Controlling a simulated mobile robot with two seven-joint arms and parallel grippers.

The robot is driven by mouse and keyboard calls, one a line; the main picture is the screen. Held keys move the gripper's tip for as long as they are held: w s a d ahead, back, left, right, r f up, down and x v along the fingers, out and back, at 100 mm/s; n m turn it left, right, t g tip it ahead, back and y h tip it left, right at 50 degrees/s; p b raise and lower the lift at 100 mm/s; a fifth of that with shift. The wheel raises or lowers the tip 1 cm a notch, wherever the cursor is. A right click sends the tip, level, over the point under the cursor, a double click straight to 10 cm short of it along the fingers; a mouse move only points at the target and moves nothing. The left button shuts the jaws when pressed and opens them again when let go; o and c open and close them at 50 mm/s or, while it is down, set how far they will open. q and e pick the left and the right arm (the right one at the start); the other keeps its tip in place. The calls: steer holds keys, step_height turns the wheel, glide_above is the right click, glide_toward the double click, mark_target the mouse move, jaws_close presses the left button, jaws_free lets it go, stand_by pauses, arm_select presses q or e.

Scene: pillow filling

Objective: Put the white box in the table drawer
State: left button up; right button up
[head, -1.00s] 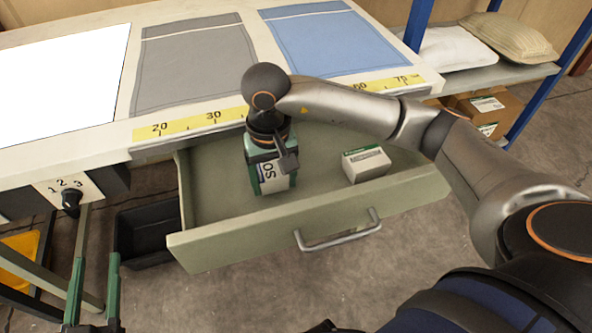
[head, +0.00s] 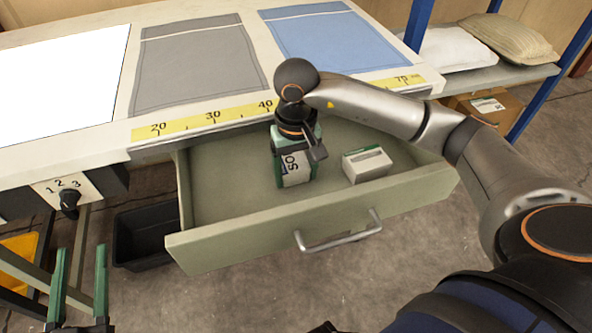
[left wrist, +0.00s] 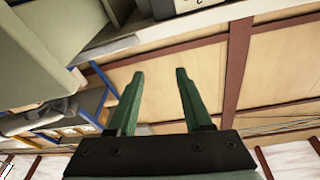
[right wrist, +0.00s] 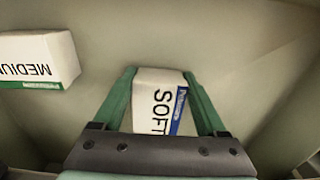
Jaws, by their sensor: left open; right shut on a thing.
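The table drawer (head: 225,240) is pulled open below the tabletop. My right gripper (head: 297,170) is down inside it, shut on a white box (head: 295,172). In the right wrist view this box (right wrist: 157,103) sits between the green fingers, with "SOFT" and a blue stripe on it. Whether it touches the drawer floor I cannot tell. A second white box (head: 367,165) lies in the drawer to the right; the right wrist view shows "MEDIUM" and a green stripe on it (right wrist: 40,58). My left gripper (head: 80,280) is open and empty, left of the drawer front.
The drawer has a metal handle (head: 338,235). A black bin (head: 147,235) stands on the floor left of it. Grey (head: 195,65) and blue (head: 330,40) cloths lie on the tabletop.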

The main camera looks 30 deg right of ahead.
arm_select(q)
steer(key=shift+r, duration=0.1)
arm_select(e)
steer(key=shift+f, duration=0.1)
steer(key=o, duration=1.3)
arm_select(q)
steer(key=shift+s+r+t, duration=0.15)
steer(key=shift+r+t, duration=0.15)
steer(key=shift+r, duration=0.2)
arm_select(e)
steer(key=shift+o, duration=0.2)
step_height(320, 180, up, 4)
steer(key=shift+r+p, duration=0.15)
steer(key=shift+p, duration=0.4)
arm_select(q)
step_height(320, 180, down, 15)
steer(key=s+n+g+y+p, duration=0.1)
steer(key=n+g+y, duration=0.1)
steer(key=g, duration=0.4)
steer(key=shift+s+a+y, duration=0.25)
steer(key=shift+s+y, duration=0.05)
steer(key=shift+y, duration=0.1)
arm_select(e)
step_height(320, 180, up, 8)
